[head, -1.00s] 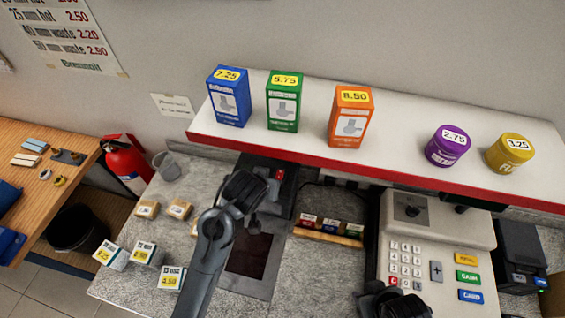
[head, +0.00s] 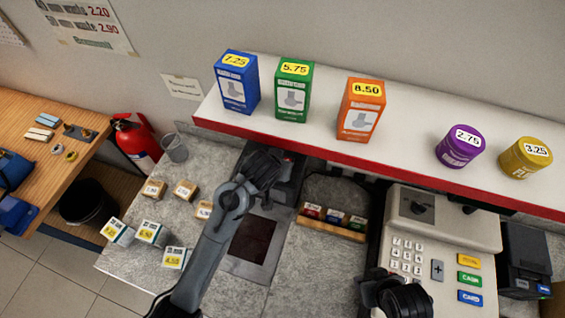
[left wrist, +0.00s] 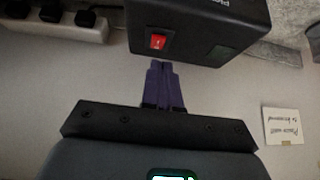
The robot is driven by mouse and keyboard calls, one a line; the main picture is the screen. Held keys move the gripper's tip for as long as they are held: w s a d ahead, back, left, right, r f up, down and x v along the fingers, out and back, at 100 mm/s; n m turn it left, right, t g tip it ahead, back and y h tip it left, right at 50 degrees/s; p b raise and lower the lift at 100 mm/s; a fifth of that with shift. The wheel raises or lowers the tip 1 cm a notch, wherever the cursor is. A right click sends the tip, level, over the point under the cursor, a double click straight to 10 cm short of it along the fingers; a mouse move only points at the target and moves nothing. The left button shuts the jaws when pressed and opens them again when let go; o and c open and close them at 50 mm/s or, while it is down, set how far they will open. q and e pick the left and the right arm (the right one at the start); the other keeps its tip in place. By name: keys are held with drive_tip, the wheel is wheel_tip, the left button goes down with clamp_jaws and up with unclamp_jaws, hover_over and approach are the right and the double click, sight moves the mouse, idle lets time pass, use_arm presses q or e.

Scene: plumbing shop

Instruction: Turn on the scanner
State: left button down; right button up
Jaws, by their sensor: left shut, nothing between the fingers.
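The scanner is a dark box (left wrist: 200,22) with a red rocker switch (left wrist: 158,41) on its face, seen in the left wrist view. In the head view its dark housing (head: 289,184) stands behind a dark glass plate (head: 252,243) in the counter. My left gripper (left wrist: 160,66) is shut and empty, its purple fingertips close to the box just below the switch in that picture. I cannot tell whether they touch. In the head view my left gripper (head: 264,170) covers part of the housing. My right gripper (head: 398,294) is by the till; its fingers are not clear.
A red-edged shelf (head: 400,165) with boxes and tubs overhangs the counter behind the scanner. The till (head: 440,230) stands to the right, with a wooden rack (head: 331,227) of small items between. Small boxes (head: 150,233) lie left. A power strip (left wrist: 50,28) shows in the wrist view.

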use_arm(q)
drive_tip(key=x, duration=0.6)
drive_tip(key=shift+w+d+f, duration=0.1)
drive_tip(key=shift+w+f, duration=0.1)
drive_tip(key=shift+f, duration=0.1)
drive_tip(key=shift+s+f+t+b, duration=0.2)
drive_tip(key=shift+f+t+b, duration=0.4)
drive_tip(key=shift+f+b, duration=0.45)
drive_tip(key=shift+r+p, duration=0.3)
drive_tip(key=shift+r, duration=0.4)
drive_tip(key=shift+r+p, duration=0.7)
drive_tip(key=shift+p, duration=0.3)
